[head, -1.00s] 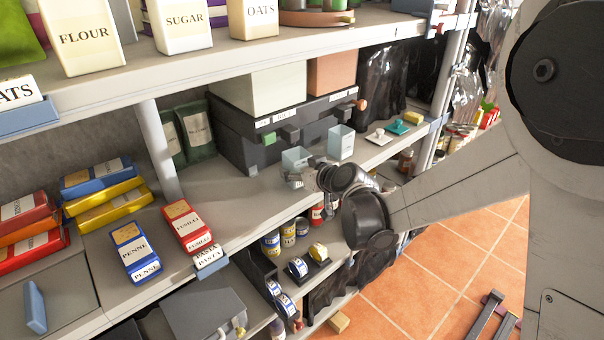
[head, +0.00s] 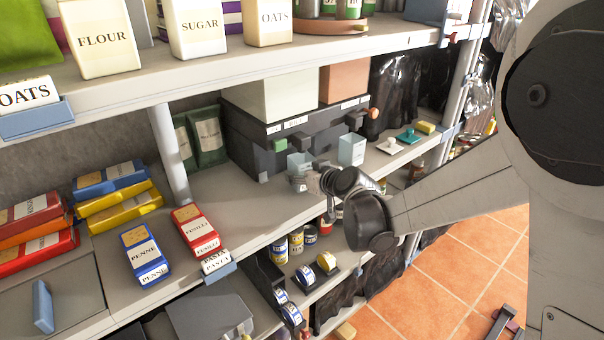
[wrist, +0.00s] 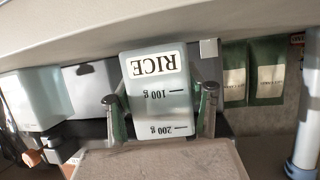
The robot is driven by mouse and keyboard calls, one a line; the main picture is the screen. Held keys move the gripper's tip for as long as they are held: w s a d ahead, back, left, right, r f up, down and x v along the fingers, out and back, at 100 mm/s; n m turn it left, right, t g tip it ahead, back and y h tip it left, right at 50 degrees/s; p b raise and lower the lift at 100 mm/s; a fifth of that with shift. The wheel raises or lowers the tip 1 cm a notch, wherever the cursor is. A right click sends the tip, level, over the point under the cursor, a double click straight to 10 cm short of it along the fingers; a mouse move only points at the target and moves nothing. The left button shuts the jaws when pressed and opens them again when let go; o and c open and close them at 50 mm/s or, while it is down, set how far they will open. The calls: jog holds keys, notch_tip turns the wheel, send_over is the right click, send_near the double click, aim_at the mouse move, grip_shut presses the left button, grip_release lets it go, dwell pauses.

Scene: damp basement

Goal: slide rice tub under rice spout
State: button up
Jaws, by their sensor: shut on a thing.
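The rice tub (wrist: 158,95) is a pale, translucent square cup; its RICE label and gram marks appear upside down in the wrist view. In the head view the rice tub (head: 299,160) stands on the middle shelf in front of the dark dispenser (head: 247,138). My gripper (wrist: 160,108) is shut on it, one finger on each side; in the head view my gripper (head: 302,182) partly covers its lower part. A dark spout (head: 304,141) sticks out just above and behind the tub, with a green-ended spout (head: 280,145) to its left. The dispenser labels are too small to read.
A second pale tub (head: 351,150) stands close to the right of the rice tub. Pasta packets (head: 196,231) lie to the left, with bare shelf between. The upper shelf (head: 230,78) overhangs. Cans (head: 295,242) stand on the shelf below.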

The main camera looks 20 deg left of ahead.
jog(key=shift+f+b, duration=0.35)
jog(key=shift+b, duration=0.05)
dwell(0.4)
jog(key=o, duration=1.3)
jog(key=shift+c, duration=0.2)
jog(key=shift+d, duration=0.1)
jog(key=s+d+r+m+h, duration=0.1)
jog(key=s+d+r+h, duration=0.15)
jog(key=s+d, duration=0.45)
jog(key=s+d+r+m+h, duration=0.1)
jog(key=s+d+r+m, duration=0.15)
jog(key=d, duration=0.85)
jog(key=s+d+r+m+h, duration=0.1)
jog(key=s+d+r, duration=0.4)
jog(key=d, duration=0.4)
jog(key=s+d+f+m+h, duration=0.2)
jog(key=s+d+h, duration=0.1)
jog(key=s+d, duration=0.5)
jog(key=s+d+f+m+g+h, duration=0.1)
jog(key=s+d+m+h, duration=0.2)
jog(key=s+d, duration=0.5)
jog(key=shift+d+f+m+g, duration=0.3)
jog(key=shift+d+f+m, duration=0.1)
jog(key=shift+d, duration=0.35)
